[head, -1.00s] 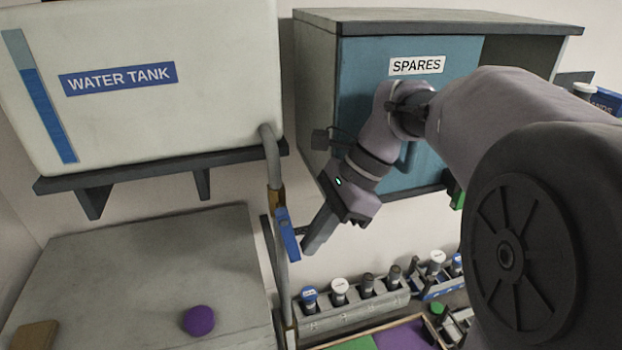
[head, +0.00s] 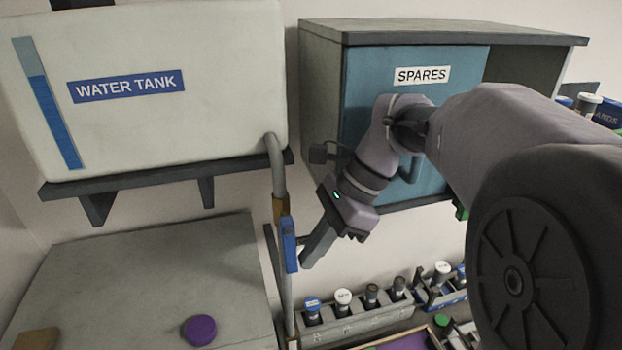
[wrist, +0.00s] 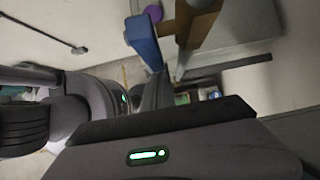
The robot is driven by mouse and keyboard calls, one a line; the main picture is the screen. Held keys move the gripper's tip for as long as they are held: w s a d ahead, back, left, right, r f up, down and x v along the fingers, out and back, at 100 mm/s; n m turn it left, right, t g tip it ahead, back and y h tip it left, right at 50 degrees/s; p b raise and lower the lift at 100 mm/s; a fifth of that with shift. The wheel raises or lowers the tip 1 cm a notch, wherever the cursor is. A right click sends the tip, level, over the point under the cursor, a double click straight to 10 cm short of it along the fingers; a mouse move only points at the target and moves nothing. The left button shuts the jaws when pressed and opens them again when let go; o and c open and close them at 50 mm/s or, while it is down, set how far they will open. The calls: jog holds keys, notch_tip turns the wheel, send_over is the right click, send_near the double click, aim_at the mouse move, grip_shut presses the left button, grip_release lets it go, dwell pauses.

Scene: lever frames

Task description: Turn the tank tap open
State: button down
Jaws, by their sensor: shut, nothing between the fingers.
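The tank tap has a blue lever (head: 289,245) on a brass valve body (head: 279,209), in the grey pipe (head: 277,170) below the white water tank (head: 215,125). The lever hangs down, nearly in line with the pipe. My gripper (head: 307,259) is shut and empty, with its tips just right of the lever's lower part. They look very close to it or touching; I cannot tell which. In the wrist view the blue lever (wrist: 144,42) and brass body (wrist: 198,24) show just beyond the shut fingers (wrist: 158,92).
The spares cabinet (head: 318,100) stands right of the tank, behind my arm. Below is a rack (head: 345,327) with several capped bottles. A grey bench top (head: 150,275) at left holds a purple knob-like object (head: 199,330) and a brown block (head: 37,341).

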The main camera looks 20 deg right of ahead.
jog(key=p+v, duration=0.4)
jog(key=v, duration=1.3)
jog(key=shift+r, duration=0.15)
jog(key=s+a+f+n+t+h+b, duration=0.1)
jog(key=s+a+f+n+t+b, duration=0.1)
jog(key=f+b, duration=1)
jog(key=s+a+f+n+t+h+b, duration=0.1)
jog(key=s+a+f+n+b, duration=0.4)
jog(key=f+b, duration=0.8)
jog(key=s+a+f+n+t+h+b, duration=0.2)
jog(key=s+f+n+b, duration=0.4)
jog(key=f, duration=2)
jog(key=a+b, duration=0.1)
jog(key=b, duration=0.5)
jog(key=shift+s+a+f+n+t+b, duration=0.15)
jog(key=shift+a+f+n+t+b, duration=0.15)
jog(key=shift+a+f+t+b, duration=0.1)
jog(key=shift+r, duration=0.1)
